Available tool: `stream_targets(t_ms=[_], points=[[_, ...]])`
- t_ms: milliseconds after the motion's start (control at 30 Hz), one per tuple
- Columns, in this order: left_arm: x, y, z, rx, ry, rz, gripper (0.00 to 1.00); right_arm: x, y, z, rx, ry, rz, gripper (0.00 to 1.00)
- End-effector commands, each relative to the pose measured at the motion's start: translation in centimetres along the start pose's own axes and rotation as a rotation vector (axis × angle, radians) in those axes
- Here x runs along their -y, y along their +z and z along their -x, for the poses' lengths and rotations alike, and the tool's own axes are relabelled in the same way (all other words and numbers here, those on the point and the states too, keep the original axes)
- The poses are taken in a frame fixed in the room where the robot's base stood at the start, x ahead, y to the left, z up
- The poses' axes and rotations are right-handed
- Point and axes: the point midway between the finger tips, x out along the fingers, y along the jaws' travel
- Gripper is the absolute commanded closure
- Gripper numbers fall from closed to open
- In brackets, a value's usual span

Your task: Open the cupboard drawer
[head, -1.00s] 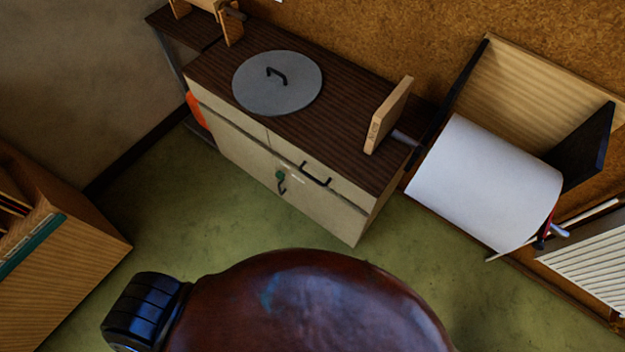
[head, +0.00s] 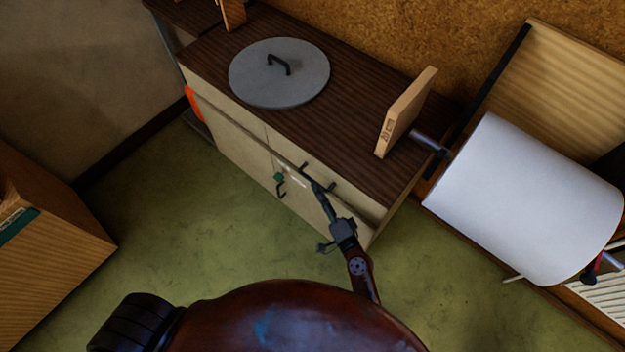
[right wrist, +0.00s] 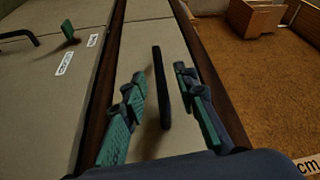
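The cupboard (head: 240,140) has a dark wood top and a beige front. The drawer's black bar handle (head: 306,168) is partly hidden by my right gripper (head: 318,188) in the head view. In the right wrist view the handle (right wrist: 160,88) stands between the two green-padded fingers of my right gripper (right wrist: 165,105). The fingers are apart, with gaps to the handle on both sides. My left gripper is not in view.
A round grey lid (head: 280,72) and an upright wooden board (head: 407,112) are on top.

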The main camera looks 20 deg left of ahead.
Motion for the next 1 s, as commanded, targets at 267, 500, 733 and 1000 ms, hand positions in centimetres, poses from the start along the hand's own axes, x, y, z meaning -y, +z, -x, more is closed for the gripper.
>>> stream_targets(t_ms=[267, 500, 733, 1000], points=[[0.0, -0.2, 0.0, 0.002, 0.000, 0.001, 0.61, -0.1, 0.0, -4.0, -0.001, 0.000, 0.001, 0.73], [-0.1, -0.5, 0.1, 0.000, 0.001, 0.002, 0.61, -0.1, -0.1, -4.9, 0.000, 0.002, 0.002, 0.73], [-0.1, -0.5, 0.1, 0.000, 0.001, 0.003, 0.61, -0.1, -0.1, -4.8, 0.000, 0.002, 0.002, 0.77], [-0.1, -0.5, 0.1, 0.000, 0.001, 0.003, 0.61, -0.1, -0.1, -4.8, -0.001, 0.002, 0.001, 0.95]])
